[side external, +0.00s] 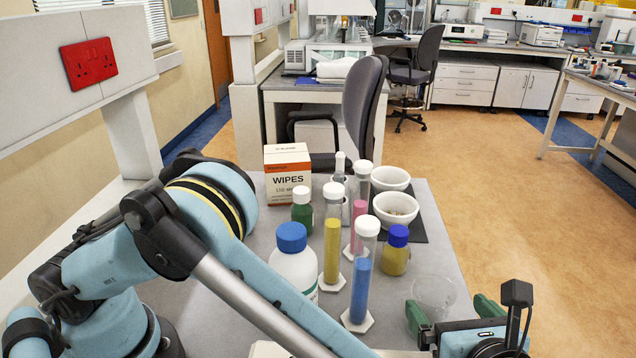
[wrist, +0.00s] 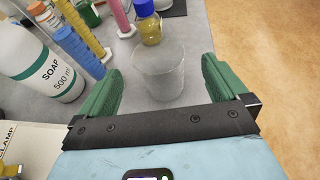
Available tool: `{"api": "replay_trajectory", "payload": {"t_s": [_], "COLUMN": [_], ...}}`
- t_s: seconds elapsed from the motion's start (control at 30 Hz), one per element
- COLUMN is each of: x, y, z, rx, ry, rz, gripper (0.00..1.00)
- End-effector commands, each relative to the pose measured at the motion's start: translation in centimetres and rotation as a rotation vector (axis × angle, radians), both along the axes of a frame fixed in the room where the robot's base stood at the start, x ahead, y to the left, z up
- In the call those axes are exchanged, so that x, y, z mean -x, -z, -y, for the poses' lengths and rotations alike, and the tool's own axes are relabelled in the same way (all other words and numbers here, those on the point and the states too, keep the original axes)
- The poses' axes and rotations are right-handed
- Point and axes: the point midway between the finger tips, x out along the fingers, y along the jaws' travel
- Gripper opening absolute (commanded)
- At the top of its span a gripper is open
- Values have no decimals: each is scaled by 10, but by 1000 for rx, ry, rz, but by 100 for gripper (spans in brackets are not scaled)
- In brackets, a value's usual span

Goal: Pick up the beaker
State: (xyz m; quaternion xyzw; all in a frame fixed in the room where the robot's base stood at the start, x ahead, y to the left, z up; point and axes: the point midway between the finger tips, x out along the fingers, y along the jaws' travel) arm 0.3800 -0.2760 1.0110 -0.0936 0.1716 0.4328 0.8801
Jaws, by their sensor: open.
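The beaker (side external: 434,293) is a clear, empty-looking glass vessel near the right edge of the grey bench. In the wrist view the beaker (wrist: 158,76) stands upright, ahead of and between the green fingers. My gripper (side external: 452,308) is open, with one green finger on each side of the beaker's near part. In the wrist view the gripper (wrist: 160,84) shows its fingers spread wider than the beaker, with gaps on both sides. Nothing is held. In the side view the beaker's lower part is partly hidden by the gripper.
A white soap bottle (side external: 294,266), a blue-filled cylinder (side external: 360,290), a yellow-filled cylinder (side external: 332,250) and a blue-capped yellow jar (side external: 395,258) stand left of and behind the beaker. White bowls (side external: 395,211) and a wipes box (side external: 288,170) stand farther back. The bench edge is close on the right.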

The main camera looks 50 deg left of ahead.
Motion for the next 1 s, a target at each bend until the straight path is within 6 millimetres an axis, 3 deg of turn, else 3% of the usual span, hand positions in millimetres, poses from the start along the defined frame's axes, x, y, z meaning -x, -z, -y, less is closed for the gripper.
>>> {"api": "replay_trajectory", "payload": {"t_s": [0.37,0.67,0.9,1.0], "x": [-16,-38,-41,-41], "y": [10,23,24,25], "z": [-22,-53,-55,-55], "rx": [0,-1,-1,-1], "ry": [-1,-2,1,1], "rz": [0,1,1,1], "gripper": [100,100,100,88]}}
